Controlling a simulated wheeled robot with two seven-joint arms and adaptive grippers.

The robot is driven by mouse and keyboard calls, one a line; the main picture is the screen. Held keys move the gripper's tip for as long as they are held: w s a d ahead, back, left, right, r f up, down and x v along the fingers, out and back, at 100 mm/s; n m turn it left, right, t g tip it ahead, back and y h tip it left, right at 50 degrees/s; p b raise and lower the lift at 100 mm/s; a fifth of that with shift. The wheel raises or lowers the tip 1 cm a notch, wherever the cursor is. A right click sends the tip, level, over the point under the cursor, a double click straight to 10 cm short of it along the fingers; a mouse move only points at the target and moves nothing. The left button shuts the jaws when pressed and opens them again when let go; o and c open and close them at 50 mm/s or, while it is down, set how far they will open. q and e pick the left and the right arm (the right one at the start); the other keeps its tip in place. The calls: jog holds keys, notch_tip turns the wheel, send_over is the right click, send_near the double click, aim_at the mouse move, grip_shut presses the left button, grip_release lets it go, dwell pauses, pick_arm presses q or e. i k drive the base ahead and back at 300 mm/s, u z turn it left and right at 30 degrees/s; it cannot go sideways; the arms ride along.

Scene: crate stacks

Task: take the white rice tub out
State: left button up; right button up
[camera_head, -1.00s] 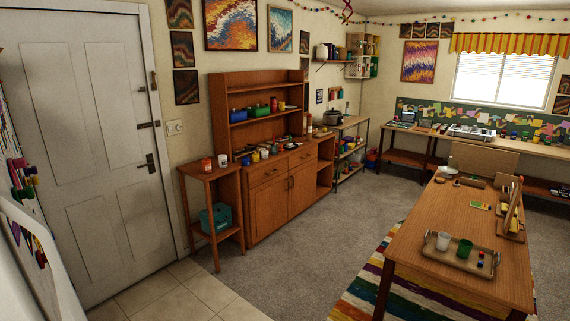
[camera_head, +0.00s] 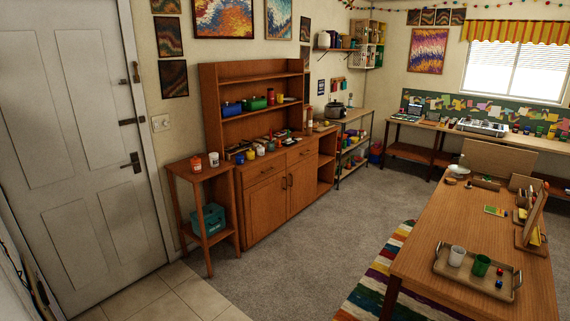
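I cannot pick out the white rice tub for certain. A small white tub (camera_head: 213,159) stands on top of the narrow side table (camera_head: 190,173), beside a white and orange jar (camera_head: 196,164). A larger white container (camera_head: 324,40) stands on the wall shelf further back. A teal crate (camera_head: 207,222) sits on the side table's lower shelf; its contents are too small to tell. Stacked wall crates, one white (camera_head: 364,57), hang in the far corner with small items inside. Neither of my grippers is in view.
A wooden hutch (camera_head: 265,200) with blue and green boxes stands against the wall. A work table (camera_head: 440,225) with a tray (camera_head: 450,270) and cups is at right, over a striped rug (camera_head: 370,290). Grey carpet (camera_head: 310,240) between them is clear. A closed door (camera_head: 75,130) is at left.

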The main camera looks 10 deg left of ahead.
aim_at(214, 162)
jog(key=u, duration=0.7)
jog(key=i, duration=2.3)
jog(key=u, duration=0.55)
jog(key=i, duration=2.05)
